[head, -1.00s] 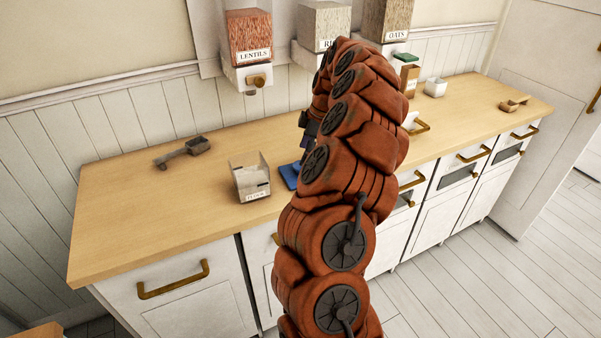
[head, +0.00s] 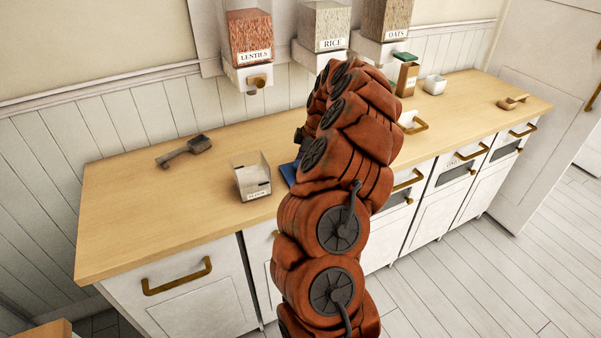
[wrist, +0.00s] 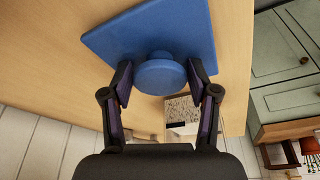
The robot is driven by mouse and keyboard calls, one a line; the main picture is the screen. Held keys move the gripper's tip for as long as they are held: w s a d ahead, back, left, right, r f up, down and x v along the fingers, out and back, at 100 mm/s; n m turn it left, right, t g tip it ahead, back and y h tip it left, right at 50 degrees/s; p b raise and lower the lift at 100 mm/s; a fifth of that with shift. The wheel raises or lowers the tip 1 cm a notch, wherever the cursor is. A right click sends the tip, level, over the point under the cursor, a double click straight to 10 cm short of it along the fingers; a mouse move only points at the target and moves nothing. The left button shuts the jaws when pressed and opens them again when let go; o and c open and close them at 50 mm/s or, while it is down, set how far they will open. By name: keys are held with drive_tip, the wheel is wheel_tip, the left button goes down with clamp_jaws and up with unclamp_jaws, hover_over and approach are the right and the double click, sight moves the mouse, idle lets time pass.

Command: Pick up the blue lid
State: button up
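The blue lid (wrist: 195,28) is a flat square plate with a round knob (wrist: 160,74), lying on the wooden counter. In the head view only a sliver of the lid (head: 288,174) shows to the left of my arm, which hides the rest. My gripper (wrist: 160,78) is open in the wrist view, with one finger on each side of the knob. Small gaps seem to show between the fingertips and the knob. In the head view my gripper is mostly hidden behind my arm.
A white labelled box (head: 253,184) stands left of the lid. A scoop (head: 184,151) lies further left on the counter (head: 130,220). Lentils (head: 249,40), rice (head: 325,28) and oats (head: 386,20) dispensers hang on the wall behind. A small white container (head: 434,85) stands to the right.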

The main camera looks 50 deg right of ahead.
drive_tip(key=c, duration=0.8)
